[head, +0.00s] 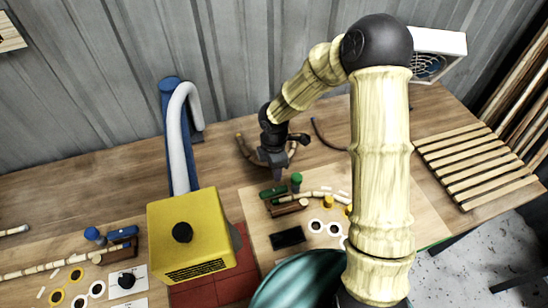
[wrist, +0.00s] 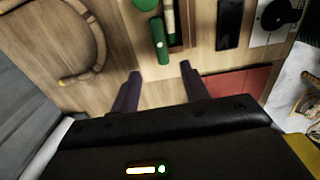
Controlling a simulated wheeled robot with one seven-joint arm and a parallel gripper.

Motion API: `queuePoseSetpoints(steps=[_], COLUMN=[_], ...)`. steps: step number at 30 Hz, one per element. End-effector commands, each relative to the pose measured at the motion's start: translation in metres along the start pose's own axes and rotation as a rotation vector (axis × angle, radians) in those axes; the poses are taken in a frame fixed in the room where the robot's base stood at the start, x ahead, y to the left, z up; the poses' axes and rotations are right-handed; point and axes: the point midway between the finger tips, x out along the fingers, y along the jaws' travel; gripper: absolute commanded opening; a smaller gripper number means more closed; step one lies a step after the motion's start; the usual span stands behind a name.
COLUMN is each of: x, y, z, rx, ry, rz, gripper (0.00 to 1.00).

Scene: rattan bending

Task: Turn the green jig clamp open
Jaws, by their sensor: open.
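The green jig clamp shows in the head view as a green bar (head: 271,192) beside a round green knob (head: 296,179), on the pale board right of the yellow box. In the wrist view the green bar (wrist: 158,42) stands at top centre, with the green knob (wrist: 145,3) cut by the top edge. My gripper (head: 272,172) is just behind the green bar in the head view. In the wrist view my gripper (wrist: 160,70) has two dark fingers spread apart with nothing between them; the bar's near end lies just beyond the fingertips. I see no contact.
A yellow box (head: 190,232) with a blue post and white hose stands left of the clamp. A curved rattan piece (wrist: 92,60) lies left in the wrist view. A black slab (head: 288,237) lies in front. A slatted rack (head: 474,165) is at right.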

Motion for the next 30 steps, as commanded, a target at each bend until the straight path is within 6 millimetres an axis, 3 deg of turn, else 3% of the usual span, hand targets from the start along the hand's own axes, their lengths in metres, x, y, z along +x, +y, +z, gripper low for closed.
queuePoseSetpoints(steps=[3,9,26,30], x=[-0.024,-0.045,-0.047,-0.051], y=[0.001,0.000,0.000,-0.008], z=[0.001,0.001,0.000,0.006], rx=[0.003,0.001,0.002,0.069], ry=[0.000,0.000,0.000,-0.010], rz=[0.005,0.002,0.000,0.001], gripper=[0.45,0.45,0.45,0.45])
